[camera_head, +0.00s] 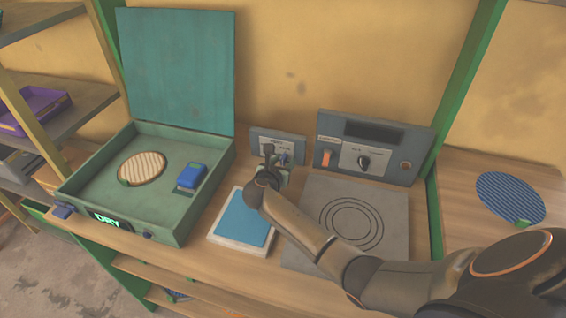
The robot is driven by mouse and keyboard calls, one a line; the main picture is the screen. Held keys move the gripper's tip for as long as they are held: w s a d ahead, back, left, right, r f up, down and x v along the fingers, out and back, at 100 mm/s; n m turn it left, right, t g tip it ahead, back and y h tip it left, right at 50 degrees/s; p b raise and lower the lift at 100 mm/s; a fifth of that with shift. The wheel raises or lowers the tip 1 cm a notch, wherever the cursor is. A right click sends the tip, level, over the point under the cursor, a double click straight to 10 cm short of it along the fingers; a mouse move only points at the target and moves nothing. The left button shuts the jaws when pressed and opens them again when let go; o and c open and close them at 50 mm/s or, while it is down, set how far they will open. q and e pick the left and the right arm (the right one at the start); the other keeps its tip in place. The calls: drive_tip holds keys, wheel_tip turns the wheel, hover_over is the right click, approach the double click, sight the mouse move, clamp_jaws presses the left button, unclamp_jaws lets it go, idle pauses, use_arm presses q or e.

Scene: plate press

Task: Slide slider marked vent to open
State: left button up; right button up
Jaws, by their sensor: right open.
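A small grey panel (262,136) stands at the back of the bench, left of a larger control panel. It has a pale label strip and small controls, partly hidden by my right gripper; the lettering is too small to read, so I cannot confirm the vent slider or its position. My right arm comes in from the lower right, and my right gripper (276,157) is open right in front of this small panel. I cannot tell whether its fingers touch a control. My left gripper is not in view.
A larger grey panel (395,146) has an orange switch (327,158) and a black knob (364,162). A green press box (128,208) stands open at left with its lid up. A blue-topped pad (238,222) and a ringed plate (398,208) lie in front. A blue disc (508,197) is at right.

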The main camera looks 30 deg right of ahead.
drive_tip(key=p+v, duration=0.1)
drive_tip(key=v, duration=1.1)
drive_tip(key=shift+s+a, duration=0.2)
drive_tip(key=shift+c, duration=0.4)
idle(0.8)
